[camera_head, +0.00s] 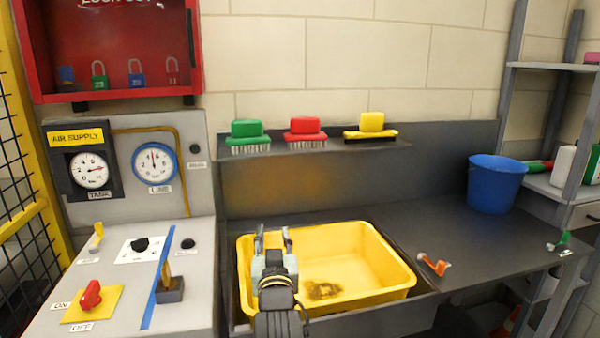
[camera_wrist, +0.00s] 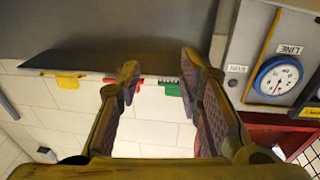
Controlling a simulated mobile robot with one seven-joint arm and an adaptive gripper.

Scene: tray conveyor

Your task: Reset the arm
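My gripper (camera_head: 273,238) is in front of the left part of the yellow tray (camera_head: 385,258) in the head view, fingers pointing up and away. Its two fingers stand apart with nothing between them. In the wrist view my gripper (camera_wrist: 155,80) also shows open, with the wall and the brush shelf behind it, upside down. My wrist hides part of the tray's left side. The tray holds a dark brown patch on its floor and sits in the dark counter.
Green (camera_head: 247,130), red (camera_head: 305,127) and yellow (camera_head: 371,124) brushes sit on a shelf behind. A gauge panel (camera_head: 133,170) with switches stands left, under a red lockout box (camera_head: 112,98). A blue bucket (camera_head: 494,185) and an orange item (camera_head: 434,265) are on the counter at right.

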